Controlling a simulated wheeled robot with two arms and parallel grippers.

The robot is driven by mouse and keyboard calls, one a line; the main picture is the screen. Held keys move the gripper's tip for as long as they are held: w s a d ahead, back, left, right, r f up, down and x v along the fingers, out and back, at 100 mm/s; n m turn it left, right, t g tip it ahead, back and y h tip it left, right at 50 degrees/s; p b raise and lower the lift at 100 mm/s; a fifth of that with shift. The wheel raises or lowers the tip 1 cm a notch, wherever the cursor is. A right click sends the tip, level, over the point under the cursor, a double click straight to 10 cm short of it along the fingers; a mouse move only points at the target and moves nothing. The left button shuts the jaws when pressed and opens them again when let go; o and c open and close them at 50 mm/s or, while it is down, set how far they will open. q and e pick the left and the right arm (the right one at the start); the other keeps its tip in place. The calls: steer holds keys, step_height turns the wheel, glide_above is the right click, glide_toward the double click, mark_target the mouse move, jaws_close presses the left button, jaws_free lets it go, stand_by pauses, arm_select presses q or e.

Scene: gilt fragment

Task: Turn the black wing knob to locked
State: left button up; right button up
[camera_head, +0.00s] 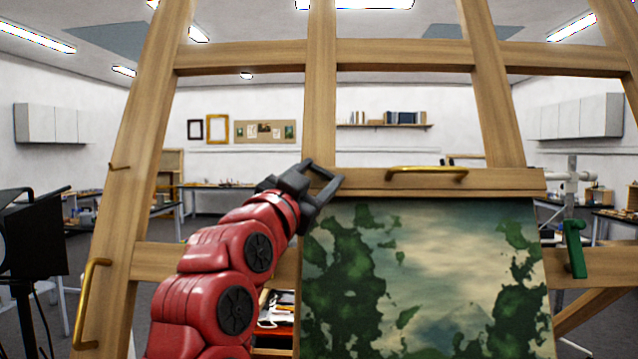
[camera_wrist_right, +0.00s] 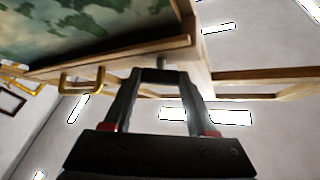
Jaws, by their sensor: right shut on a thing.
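The black wing knob (camera_wrist_right: 160,75) shows in the right wrist view as a dark bar across my fingertips, with a short grey shaft (camera_wrist_right: 161,61) running into the easel's wood. In the head view the knob (camera_head: 323,170) is at the left end of the wooden rail above the painting. My right gripper (camera_head: 325,171) is shut on it, one finger at each end of the bar; in the wrist view the gripper (camera_wrist_right: 160,80) reaches up to it. I see no locked mark. My left gripper is not in view.
The wooden easel (camera_head: 335,60) fills the middle, holding a green and cream painting (camera_head: 430,280). A brass handle (camera_head: 427,172) sits on the rail, another (camera_head: 90,303) on the left post. A green handle (camera_head: 575,248) is at right, a black lamp-like box (camera_head: 32,235) at left.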

steer(key=shift+a+r+m+g+h+p, duration=0.1)
steer(key=shift+m+g+h+p, duration=0.35)
steer(key=shift+m, duration=0.35)
steer(key=o, duration=1.4)
steer(key=shift+c, duration=0.2)
steer(key=b+v, duration=0.5)
steer(key=v, duration=1.2)
steer(key=shift+a, duration=0.2)
